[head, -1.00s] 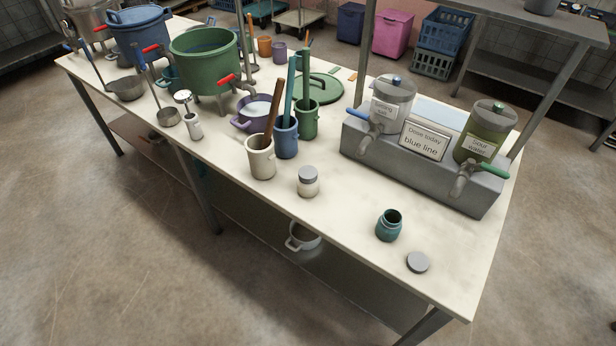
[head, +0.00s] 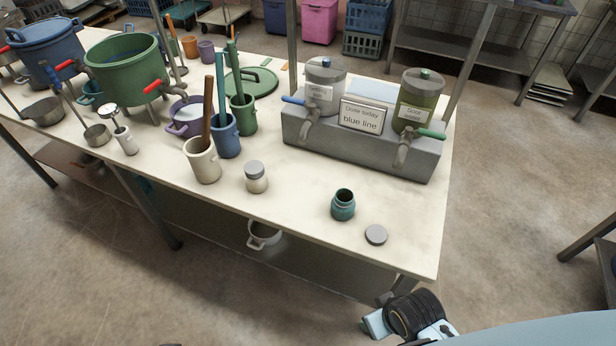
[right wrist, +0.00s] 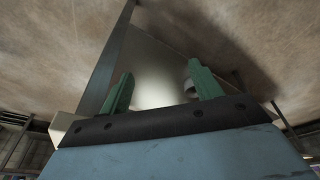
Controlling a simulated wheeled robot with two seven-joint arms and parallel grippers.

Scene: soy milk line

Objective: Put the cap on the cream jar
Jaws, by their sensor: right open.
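An open teal jar (head: 343,206) with a dark mouth stands upright near the table's right front part. A loose grey cap (head: 376,235) lies flat on the table, apart from the jar and to its right. A small cream-white jar (head: 256,183) with a grey lid on it stands further left. My right gripper (right wrist: 162,78) shows two green fingers spread apart in the right wrist view, with nothing held between them. In the head view only part of my right arm shows, low at the right, beyond the table's front edge. My left gripper is in neither view.
The table (head: 300,215) is bare around the teal jar and cap. A grey dispenser block (head: 360,150) with taps stands behind them. Cups with long handles, such as a cream mug (head: 203,168), stand left. A white pot (head: 264,236) is on the lower shelf.

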